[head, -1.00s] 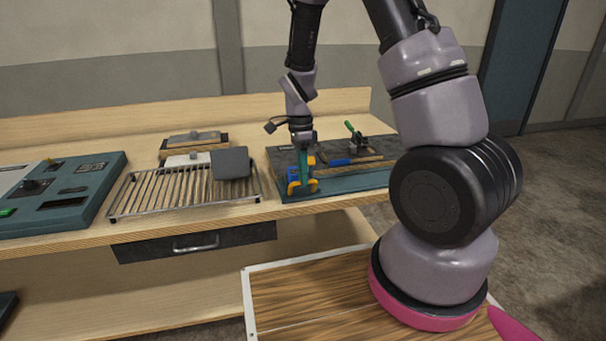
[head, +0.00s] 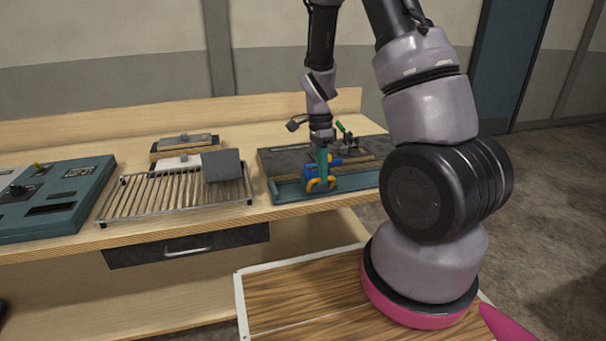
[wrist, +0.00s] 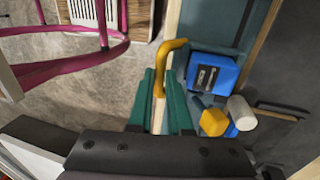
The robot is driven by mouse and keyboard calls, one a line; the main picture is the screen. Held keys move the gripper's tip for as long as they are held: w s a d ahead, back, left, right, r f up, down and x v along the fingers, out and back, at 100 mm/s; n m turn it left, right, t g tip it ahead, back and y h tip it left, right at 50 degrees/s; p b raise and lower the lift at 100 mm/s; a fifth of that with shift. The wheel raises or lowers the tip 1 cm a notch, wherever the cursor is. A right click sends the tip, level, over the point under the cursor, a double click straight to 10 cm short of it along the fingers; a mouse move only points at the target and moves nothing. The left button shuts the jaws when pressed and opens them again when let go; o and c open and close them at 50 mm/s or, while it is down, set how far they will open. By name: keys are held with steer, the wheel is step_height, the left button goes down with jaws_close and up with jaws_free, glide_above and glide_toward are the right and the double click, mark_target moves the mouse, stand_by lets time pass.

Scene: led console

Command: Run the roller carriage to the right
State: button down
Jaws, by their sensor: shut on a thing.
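The roller carriage has a blue body (head: 309,173) and a yellow handle (head: 320,184). It sits on the dark and teal panel (head: 288,190) at the right of the bench, left of that panel's middle. My gripper (head: 322,160) comes down from above with its teal fingers shut on the yellow handle. In the wrist view the handle (wrist: 173,48) rises out from between the fingers of my gripper (wrist: 164,98). The blue body (wrist: 212,72) is just right of it, near a white roller (wrist: 241,112). My fingers hide part of the carriage in the head view.
A dark clamp-like part with a green lever (head: 341,128) stands at the panel's back right. A slatted rack (head: 160,197) with a grey plate (head: 222,166) lies left of the panel. A teal console (head: 62,213) is at the far left.

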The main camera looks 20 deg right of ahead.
steer(key=d, duration=3.5)
steer(key=shift+d, duration=0.25)
steer(key=shift+r, duration=0.1)
steer(key=c, duration=0.8)
jaws_free()
steer(key=shift+d, duration=0.15)
steer(key=shift+c, duration=0.2)
steer(key=v, duration=1)
steer(key=shift+r, duration=0.35)
